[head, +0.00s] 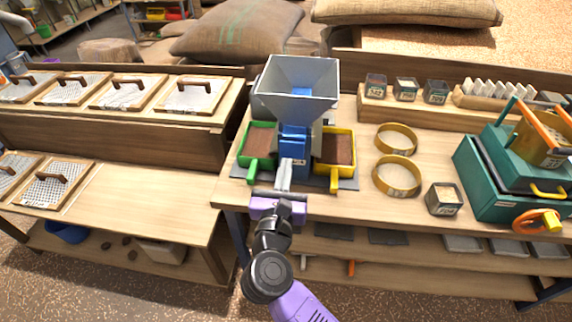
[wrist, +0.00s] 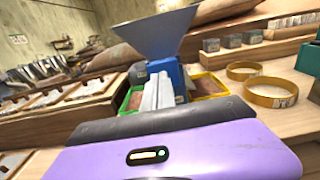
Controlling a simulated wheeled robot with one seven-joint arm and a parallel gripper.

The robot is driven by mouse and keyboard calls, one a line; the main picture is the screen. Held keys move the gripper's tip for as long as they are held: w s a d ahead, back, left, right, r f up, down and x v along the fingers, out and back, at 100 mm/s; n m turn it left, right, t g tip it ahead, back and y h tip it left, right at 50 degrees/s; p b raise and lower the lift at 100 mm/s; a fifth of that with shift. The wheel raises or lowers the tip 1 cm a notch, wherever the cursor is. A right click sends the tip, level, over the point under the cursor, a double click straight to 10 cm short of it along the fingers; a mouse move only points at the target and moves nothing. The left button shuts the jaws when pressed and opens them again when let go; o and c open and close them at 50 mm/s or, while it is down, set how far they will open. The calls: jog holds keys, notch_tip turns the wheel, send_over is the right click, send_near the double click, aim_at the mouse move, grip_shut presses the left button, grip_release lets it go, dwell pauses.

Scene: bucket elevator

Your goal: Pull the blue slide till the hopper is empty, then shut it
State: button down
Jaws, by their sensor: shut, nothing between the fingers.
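The hopper also shows in the wrist view (wrist: 155,34). I cannot make out the slide apart from the blue body (wrist: 174,76). My gripper (head: 286,164) is shut and empty, its pale fingers pointing at the front of the blue body. The fingers (wrist: 160,78) hide part of that front in the wrist view, so I cannot tell whether they touch it.
A green tray (head: 244,172) and a yellow tray (head: 352,146), both with brown contents, flank the blue body. Two yellow rings (head: 397,195) and a small jar (head: 444,198) lie to the right. A green machine (head: 490,192) stands at far right. Framed screens (head: 192,112) are at left.

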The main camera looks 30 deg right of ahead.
jog(key=b+v, duration=0.2)
jog(key=v, duration=0.7)
notch_tip(320, 180, up, 7)
jog(key=a+n+t, duration=0.1)
jog(key=n+t, duration=0.3)
jog(key=n, duration=0.2)
jog(key=s+a+r+n+t+y, duration=0.1)
jog(key=s+n+t+y, duration=0.2)
jog(key=n, duration=0.5)
jog(key=s+r+n+t+y, duration=0.25)
jog(key=s+n, duration=0.25)
jog(key=n, duration=0.4)
jog(key=s+d+f+n+g+y, duration=0.2)
jog(key=s+f+n+g, duration=0.2)
jog(key=s+f+n, duration=0.3)
jog(key=s+d+f+n+g+y, duration=0.3)
jog(key=s+f+n+g, duration=0.2)
jog(key=s+n, duration=0.8)
notch_tip(320, 180, down, 3)
jog(key=shift+s+r, duration=0.1)
jog(key=shift+s, duration=1.1)
